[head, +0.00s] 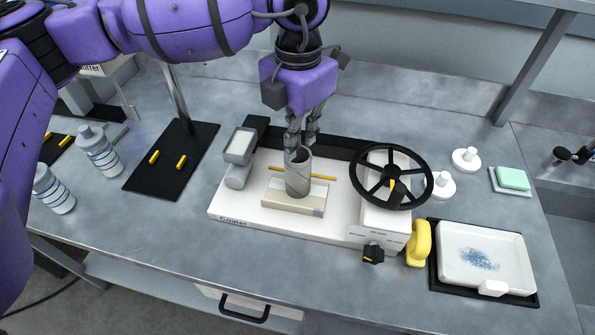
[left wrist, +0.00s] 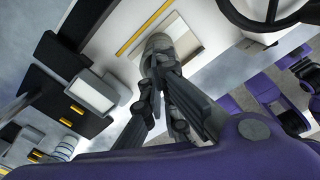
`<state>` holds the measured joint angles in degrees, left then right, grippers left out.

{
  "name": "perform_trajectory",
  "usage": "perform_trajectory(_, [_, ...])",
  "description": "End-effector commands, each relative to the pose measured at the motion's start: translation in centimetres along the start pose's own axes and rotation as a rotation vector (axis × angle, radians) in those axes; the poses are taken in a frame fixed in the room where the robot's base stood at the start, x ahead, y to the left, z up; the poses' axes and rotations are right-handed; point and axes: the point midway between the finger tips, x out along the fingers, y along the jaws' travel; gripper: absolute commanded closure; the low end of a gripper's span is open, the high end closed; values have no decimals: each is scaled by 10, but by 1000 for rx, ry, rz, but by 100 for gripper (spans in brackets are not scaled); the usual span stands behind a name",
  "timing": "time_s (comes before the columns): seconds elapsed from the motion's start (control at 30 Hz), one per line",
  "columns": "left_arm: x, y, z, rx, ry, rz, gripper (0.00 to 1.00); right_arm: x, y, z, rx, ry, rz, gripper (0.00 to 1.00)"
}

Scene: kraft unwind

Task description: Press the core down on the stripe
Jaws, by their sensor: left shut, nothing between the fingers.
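The core (head: 298,176) is a grey-beige tube standing upright on a pale block (head: 290,203) on the white machine base (head: 240,207). A yellow stripe (head: 320,176) runs across behind or beside the tube; it also shows in the left wrist view (left wrist: 150,28). My left gripper (head: 296,146) points down at the top of the core, with its fingertips at the tube's rim. Its fingers are closed together with nothing held. In the left wrist view the fingers (left wrist: 160,70) hide most of the core (left wrist: 158,42). I cannot tell whether they touch the rim. My right gripper is not in view.
A black handwheel (head: 390,150) stands right of the core. A yellow handle (head: 419,243) and a white tray (head: 455,277) are further right. A black mat (head: 150,185) with yellow pieces and several bottles (head: 98,150) are at the left. The bench front is mostly clear.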

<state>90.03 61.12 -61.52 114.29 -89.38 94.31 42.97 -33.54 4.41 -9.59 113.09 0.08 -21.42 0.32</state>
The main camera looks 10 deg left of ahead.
Motion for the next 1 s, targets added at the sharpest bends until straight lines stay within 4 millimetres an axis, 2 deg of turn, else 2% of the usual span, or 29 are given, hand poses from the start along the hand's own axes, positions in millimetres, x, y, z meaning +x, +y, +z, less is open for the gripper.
perform_trajectory(1.0, [16,0,0,0,1,-1,100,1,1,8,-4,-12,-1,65])
